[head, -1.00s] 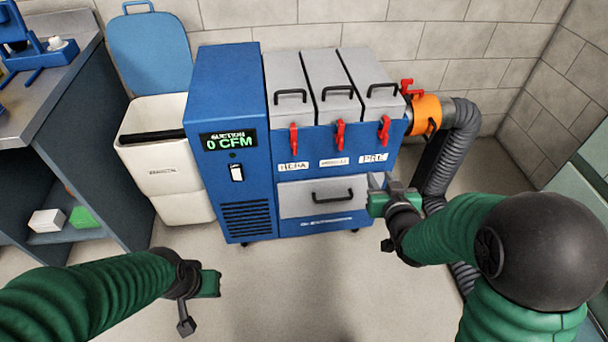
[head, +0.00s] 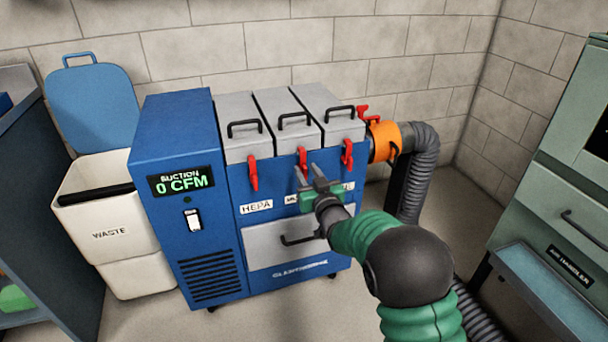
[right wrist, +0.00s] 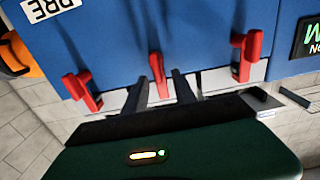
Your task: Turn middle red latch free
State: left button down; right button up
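The middle red latch (head: 302,157) hangs roughly upright on the blue suction unit's front, under the middle grey lid (head: 284,112). It also shows in the right wrist view (right wrist: 157,70). My right gripper (head: 308,173) is just below and in front of this latch in the head view. Its two grey fingers are apart, one on each side of the latch's lower end in the right wrist view; I cannot tell whether they touch it. The left red latch (head: 253,173) and right red latch (head: 347,155) also hang down. My left gripper is out of view.
The blue suction unit (head: 172,135) reads 0 CFM. A drawer handle (head: 294,241) sits below my right gripper. An orange collar (head: 383,141) and grey hose (head: 421,165) are at the right. A white waste bin (head: 110,225) stands at the left and a green cabinet (head: 560,190) at the right.

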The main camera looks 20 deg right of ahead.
aim_at(303, 164)
jog(key=shift+w, duration=1.25)
grip_shut()
